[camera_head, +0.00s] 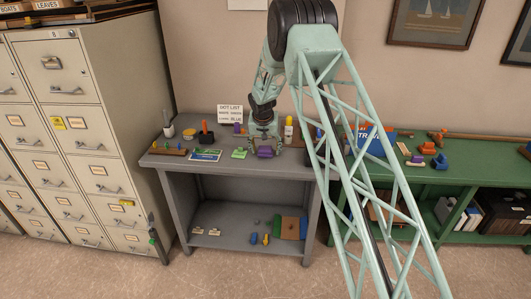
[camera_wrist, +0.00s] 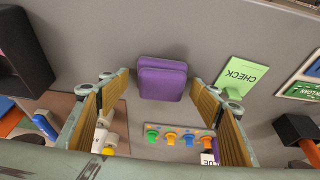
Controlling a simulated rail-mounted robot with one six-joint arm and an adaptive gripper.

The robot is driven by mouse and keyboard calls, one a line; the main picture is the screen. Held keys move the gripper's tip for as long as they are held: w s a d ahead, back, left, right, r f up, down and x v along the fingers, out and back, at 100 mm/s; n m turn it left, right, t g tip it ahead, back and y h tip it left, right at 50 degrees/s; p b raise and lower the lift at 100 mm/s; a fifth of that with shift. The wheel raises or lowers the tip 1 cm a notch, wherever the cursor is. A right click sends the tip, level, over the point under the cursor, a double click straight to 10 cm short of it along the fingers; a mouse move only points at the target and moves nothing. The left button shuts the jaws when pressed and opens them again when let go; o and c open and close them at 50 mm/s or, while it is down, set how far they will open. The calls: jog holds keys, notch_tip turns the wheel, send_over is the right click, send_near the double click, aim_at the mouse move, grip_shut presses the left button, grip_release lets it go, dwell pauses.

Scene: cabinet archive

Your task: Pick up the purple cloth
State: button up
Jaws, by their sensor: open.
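The purple cloth (camera_head: 265,152) is a folded, padded-looking square lying flat near the front edge of the grey bench. In the wrist view the cloth (camera_wrist: 162,78) is at upper middle, in the gap between my fingertips. My gripper (camera_head: 263,136) points down just above and behind the cloth in the head view. In the wrist view my gripper (camera_wrist: 167,88) is open, with a ridged finger on each side and nothing held. I cannot tell the exact height of the fingertips over the cloth.
A green CHECK card (camera_wrist: 240,76) lies beside the cloth. Behind are a strip of coloured pegs (camera_wrist: 180,135), a dot list sign (camera_head: 230,114) and a white-and-yellow bottle (camera_head: 288,130). A black box (camera_wrist: 22,50) and filing cabinets (camera_head: 105,120) are nearby. Bare grey bench surrounds the cloth.

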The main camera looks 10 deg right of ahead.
aim_at(265, 148)
jog(key=shift+c, duration=0.7)
jog(key=c, duration=0.8)
jog(key=shift+r+p, duration=0.4)
jog(key=shift+r, duration=4.65)
jog(key=shift+o, duration=0.3)
jog(key=shift+s, duration=0.1)
jog(key=s+r, duration=0.3)
jog(key=s, duration=0.6)
jog(key=s+r+b, duration=0.1)
jog(key=s+r, duration=0.2)
jog(key=s, duration=0.5)
jog(key=s+r, duration=0.3)
jog(key=s, duration=0.6)
jog(key=shift+s+r, duration=0.25)
jog(key=shift+s, duration=0.1)
jog(key=shift+a, duration=0.1)
